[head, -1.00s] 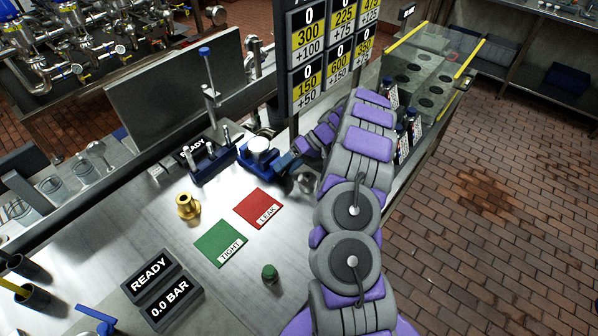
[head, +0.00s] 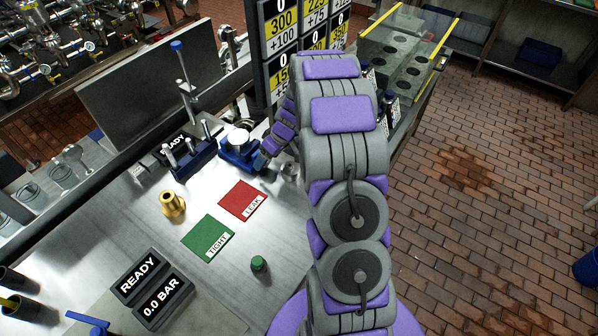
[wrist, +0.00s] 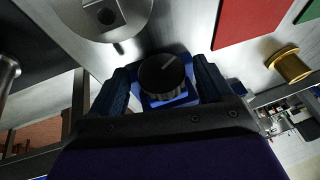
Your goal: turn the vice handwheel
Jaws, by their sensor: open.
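The blue vice (head: 238,156) stands on the steel bench, left of my arm's end in the head view. A round, pale-topped part (head: 239,138) sits on it. In the wrist view a round black knob (wrist: 163,76) with a pale mark, which looks like the handwheel, sits on a blue block (wrist: 168,100). My gripper (wrist: 165,78) is open, with one dark blue finger on each side of the knob. I cannot tell whether the fingers touch it. In the head view my gripper (head: 264,157) is at the vice's right side, its fingers largely hidden.
A silver disc with a square hub (wrist: 108,18) lies close by. Red LEAK (head: 242,199) and green TIGHT (head: 208,237) pads, a brass fitting (head: 172,203) and a green-capped piece (head: 259,264) are on the bench. A number board (head: 285,65) stands behind my arm.

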